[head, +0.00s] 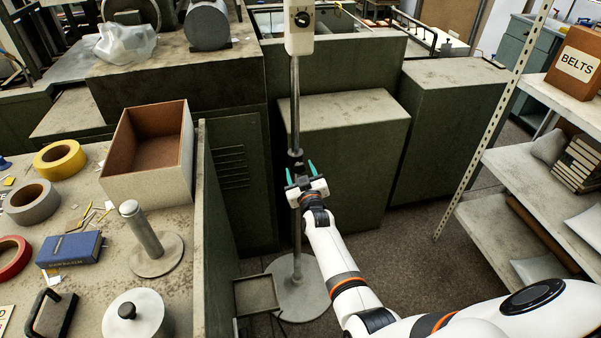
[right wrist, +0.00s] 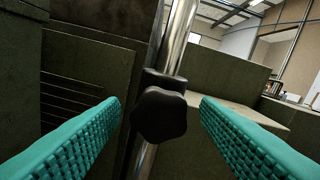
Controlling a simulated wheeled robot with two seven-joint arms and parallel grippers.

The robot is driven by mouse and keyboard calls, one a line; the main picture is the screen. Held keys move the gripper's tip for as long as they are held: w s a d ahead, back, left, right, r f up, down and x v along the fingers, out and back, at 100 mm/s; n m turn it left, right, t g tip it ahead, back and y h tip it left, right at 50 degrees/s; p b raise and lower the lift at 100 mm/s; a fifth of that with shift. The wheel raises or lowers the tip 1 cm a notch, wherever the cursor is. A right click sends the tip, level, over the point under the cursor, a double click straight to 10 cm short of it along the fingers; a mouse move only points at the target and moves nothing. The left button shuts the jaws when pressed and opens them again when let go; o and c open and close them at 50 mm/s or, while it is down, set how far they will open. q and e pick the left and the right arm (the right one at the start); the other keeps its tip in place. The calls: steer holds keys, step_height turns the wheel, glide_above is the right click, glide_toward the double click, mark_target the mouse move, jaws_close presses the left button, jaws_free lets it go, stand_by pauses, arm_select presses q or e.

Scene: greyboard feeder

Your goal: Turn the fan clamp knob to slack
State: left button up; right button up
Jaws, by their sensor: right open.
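The fan clamp knob (right wrist: 160,116) is a black lobed knob on a dark collar around a shiny metal pole (right wrist: 178,45). In the right wrist view it sits between my two teal fingers, with a gap on each side. In the head view the clamp (head: 295,157) shows as a small dark piece on the pole, just beyond my right gripper (head: 301,174). My right gripper is open and empty, facing the knob. In the head view the pole runs from a white box with a dial (head: 302,27) down to a round base (head: 299,287). My left gripper is not in view.
Green-grey cabinets (head: 343,150) stand behind the pole. A cluttered worktable with an open box (head: 150,160) and tape rolls (head: 59,160) is at left. Shelves with a BELTS box (head: 575,62) stand at right. A small tray (head: 256,295) sits low beside the base.

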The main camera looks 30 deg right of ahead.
steer(key=c, duration=1)
